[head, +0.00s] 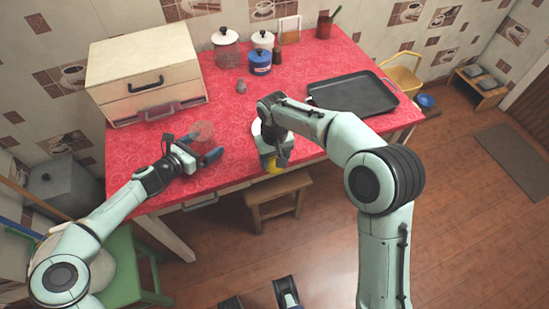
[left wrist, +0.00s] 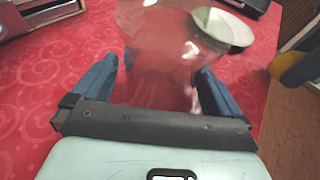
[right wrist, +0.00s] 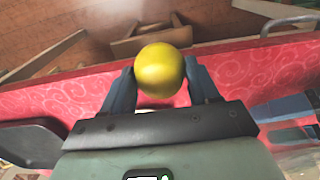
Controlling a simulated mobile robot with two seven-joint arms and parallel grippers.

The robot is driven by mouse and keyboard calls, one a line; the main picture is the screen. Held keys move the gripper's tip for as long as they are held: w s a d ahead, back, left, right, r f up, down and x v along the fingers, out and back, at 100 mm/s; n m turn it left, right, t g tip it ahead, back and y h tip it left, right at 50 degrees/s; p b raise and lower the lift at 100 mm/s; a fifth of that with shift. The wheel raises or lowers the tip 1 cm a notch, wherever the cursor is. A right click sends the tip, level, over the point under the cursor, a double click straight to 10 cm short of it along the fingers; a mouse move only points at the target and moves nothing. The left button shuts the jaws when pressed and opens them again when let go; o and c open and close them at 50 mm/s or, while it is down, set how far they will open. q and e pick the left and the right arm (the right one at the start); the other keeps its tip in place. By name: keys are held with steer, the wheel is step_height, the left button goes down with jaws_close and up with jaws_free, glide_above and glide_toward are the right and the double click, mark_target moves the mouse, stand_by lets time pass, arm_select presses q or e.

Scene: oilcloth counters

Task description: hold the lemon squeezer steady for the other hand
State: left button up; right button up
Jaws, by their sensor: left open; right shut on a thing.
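A clear glass piece, which looks like the lemon squeezer (head: 203,130), stands on the red counter. In the left wrist view the glass squeezer (left wrist: 160,50) shows between and beyond the fingers. My left gripper (head: 204,150) is open, its blue fingers on either side of the glass; I cannot tell whether they touch it. My right gripper (head: 274,160) is shut on a yellow lemon (right wrist: 160,70), held near the counter's front edge. The lemon also shows in the head view (head: 275,167). The squeezer's lower part is blurred by its transparency.
A white dish (left wrist: 225,27) lies right of the squeezer, partly behind my right arm in the head view. A wooden drawer box (head: 145,70) stands at the left. Canisters (head: 260,62) stand at the back, a small grey thing (head: 241,86) before them, and a black tray (head: 352,94) at the right.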

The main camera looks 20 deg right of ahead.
arm_select(q)
steer(key=c, duration=0.7)
steer(key=o, duration=0.7)
steer(key=v, duration=1.2)
steer(key=shift+s, duration=0.1)
